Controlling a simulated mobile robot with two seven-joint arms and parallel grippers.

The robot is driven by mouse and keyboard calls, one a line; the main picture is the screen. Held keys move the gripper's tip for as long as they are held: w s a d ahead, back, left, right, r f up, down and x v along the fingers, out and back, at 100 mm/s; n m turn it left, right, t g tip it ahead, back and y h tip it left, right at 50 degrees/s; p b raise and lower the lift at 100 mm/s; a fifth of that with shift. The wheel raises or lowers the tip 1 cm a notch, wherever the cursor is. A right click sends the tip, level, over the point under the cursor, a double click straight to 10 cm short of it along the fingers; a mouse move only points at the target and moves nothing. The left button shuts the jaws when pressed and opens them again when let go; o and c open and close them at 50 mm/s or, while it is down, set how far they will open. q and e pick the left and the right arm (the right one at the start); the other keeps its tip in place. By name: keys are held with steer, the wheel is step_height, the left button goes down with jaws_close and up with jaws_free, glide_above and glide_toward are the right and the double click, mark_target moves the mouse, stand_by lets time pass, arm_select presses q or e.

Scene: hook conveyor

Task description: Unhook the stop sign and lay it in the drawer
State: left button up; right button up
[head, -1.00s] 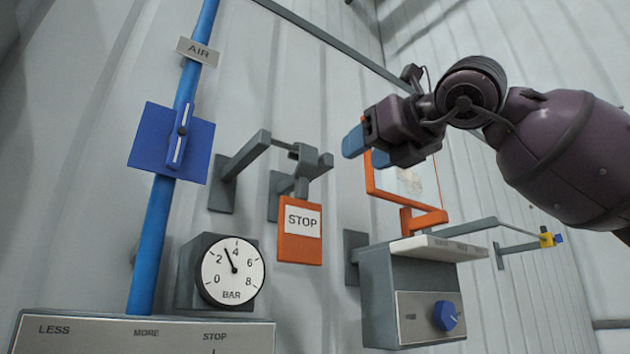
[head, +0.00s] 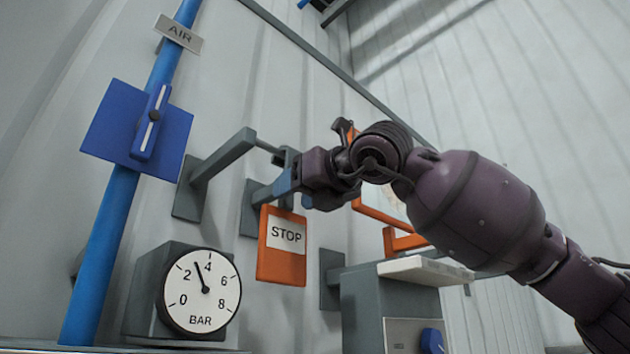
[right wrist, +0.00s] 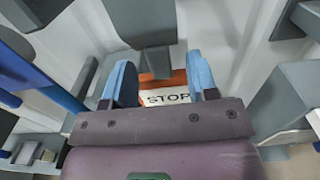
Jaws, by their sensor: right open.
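The stop sign (head: 281,262) is an orange plate with a white STOP label. It hangs upright below a grey bracket on the wall, and it also shows in the right wrist view (right wrist: 167,98). My right gripper (head: 272,190) is at the top of the sign in the head view, covering its hanger. In the right wrist view its blue fingers (right wrist: 161,75) are apart, one on each side of the sign's grey upper piece (right wrist: 155,63). Whether they touch it, I cannot tell. My left gripper is not in view. No drawer can be made out.
A blue pipe (head: 107,245) with a blue valve lever (head: 151,122) runs up the left. A pressure gauge (head: 201,292) is below left of the sign. A grey box (head: 370,302) with a blue knob (head: 432,341) is at right. An orange frame (head: 400,241) is behind my right arm.

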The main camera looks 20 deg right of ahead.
steer(key=shift+x, duration=2.45)
jaws_close()
